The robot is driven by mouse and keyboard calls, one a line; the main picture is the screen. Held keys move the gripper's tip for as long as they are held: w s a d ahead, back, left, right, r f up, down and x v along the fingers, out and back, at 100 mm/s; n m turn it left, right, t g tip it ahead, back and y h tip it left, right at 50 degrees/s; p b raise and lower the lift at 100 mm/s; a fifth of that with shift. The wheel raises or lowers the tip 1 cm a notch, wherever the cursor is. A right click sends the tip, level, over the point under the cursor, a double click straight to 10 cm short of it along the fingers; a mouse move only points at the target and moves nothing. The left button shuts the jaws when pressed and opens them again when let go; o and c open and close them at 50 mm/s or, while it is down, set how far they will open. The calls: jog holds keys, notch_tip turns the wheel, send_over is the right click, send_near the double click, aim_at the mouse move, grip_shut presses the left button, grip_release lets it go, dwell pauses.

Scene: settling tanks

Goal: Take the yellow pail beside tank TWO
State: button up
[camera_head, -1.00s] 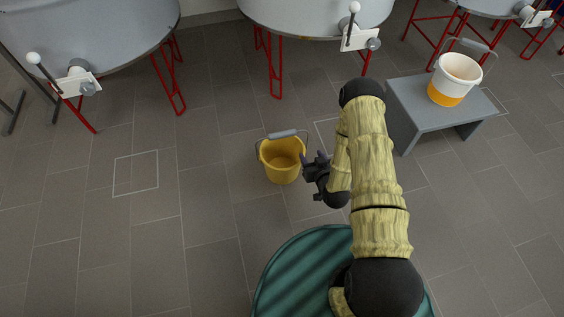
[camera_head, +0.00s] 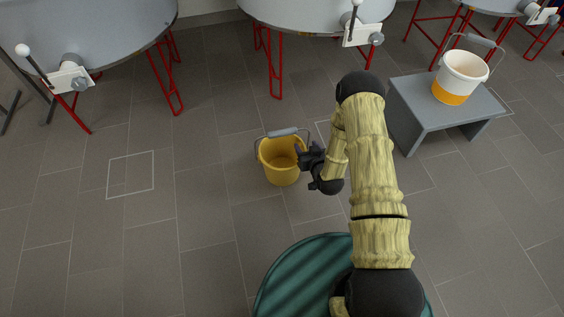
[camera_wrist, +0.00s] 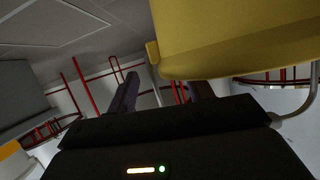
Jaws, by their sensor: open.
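The yellow pail (camera_head: 280,168) stands upright on the floor in the head view, in front of the middle tank (camera_head: 310,12). Its grey handle grip (camera_head: 283,132) is raised at the far side of the rim. My gripper (camera_head: 302,158) is at the pail's right side, very close to the rim, open and with nothing held. In the wrist view the pail (camera_wrist: 235,35) fills the upper right, and the gripper's two fingers (camera_wrist: 163,95) are apart beside it, with a thin handle wire near them. I cannot tell whether they touch the pail. No tank number is readable.
A white and orange pail (camera_head: 461,75) stands on a grey bench (camera_head: 420,105) at the right. A grey tank (camera_head: 90,30) on red legs, with a valve, is at the left. The floor left of the yellow pail is clear, with a white outlined square (camera_head: 131,158).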

jog(key=shift+w+a+f, duration=0.25)
jog(key=shift+w, duration=0.35)
grip_shut()
